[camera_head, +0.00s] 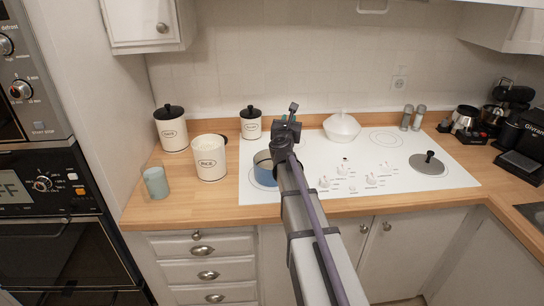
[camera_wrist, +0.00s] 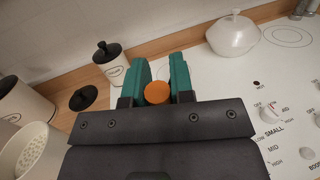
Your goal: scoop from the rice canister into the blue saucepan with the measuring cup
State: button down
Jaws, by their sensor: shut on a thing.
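The open rice canister (camera_head: 210,170) is cream with a dark label and looks full of white grains. It stands on the wooden counter left of the cooktop, and also shows at the left edge of the wrist view (camera_wrist: 40,160). The blue saucepan (camera_head: 264,172) sits on the left of the white cooktop, partly hidden by my arm. My gripper (camera_head: 287,122) is above and slightly right of the saucepan. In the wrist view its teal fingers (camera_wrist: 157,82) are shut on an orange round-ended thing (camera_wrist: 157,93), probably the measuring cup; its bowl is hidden.
A black lid (camera_wrist: 83,97) lies behind the rice canister. Two lidded canisters (camera_head: 171,129) (camera_head: 251,124) stand near the wall. A white lidded dish (camera_head: 341,128) and a grey lid (camera_head: 428,164) sit on the cooktop (camera_head: 400,190).

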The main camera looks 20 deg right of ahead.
jog(key=shift+a+r, duration=0.15)
jog(key=shift+a, duration=0.1)
jog(key=shift+w+a+f+n+t+b, duration=0.15)
jog(key=shift+a+f+n+t+b, duration=0.15)
jog(key=shift+a+n+b, duration=0.3)
jog(key=shift+w+a+f+n+t+b, duration=0.1)
jog(key=shift+a+f+n+t+b, duration=0.05)
jog(key=shift+a+n+t+b, duration=0.35)
jog(key=shift+w+a+r+n+t+b, duration=0.1)
jog(key=shift+a+n+t+b, duration=0.05)
jog(key=shift+a+n, duration=0.35)
jog(key=shift+w+a+r+n+t+b, duration=0.15)
jog(key=shift+a+n, duration=0.25)
jog(key=shift+n, duration=0.2)
dwell(0.4)
jog(key=shift+w+a+f+n+t+y+b, duration=0.1)
jog(key=shift+w+a+n+t+y+b, duration=0.1)
jog(key=shift+a+n+t+b, duration=0.6)
jog(key=shift+w+a+n+t+y+b, duration=0.1)
jog(key=shift+a+n+t+y+b, duration=0.15)
jog(key=shift+a+n, duration=1.05)
dwell(3.0)
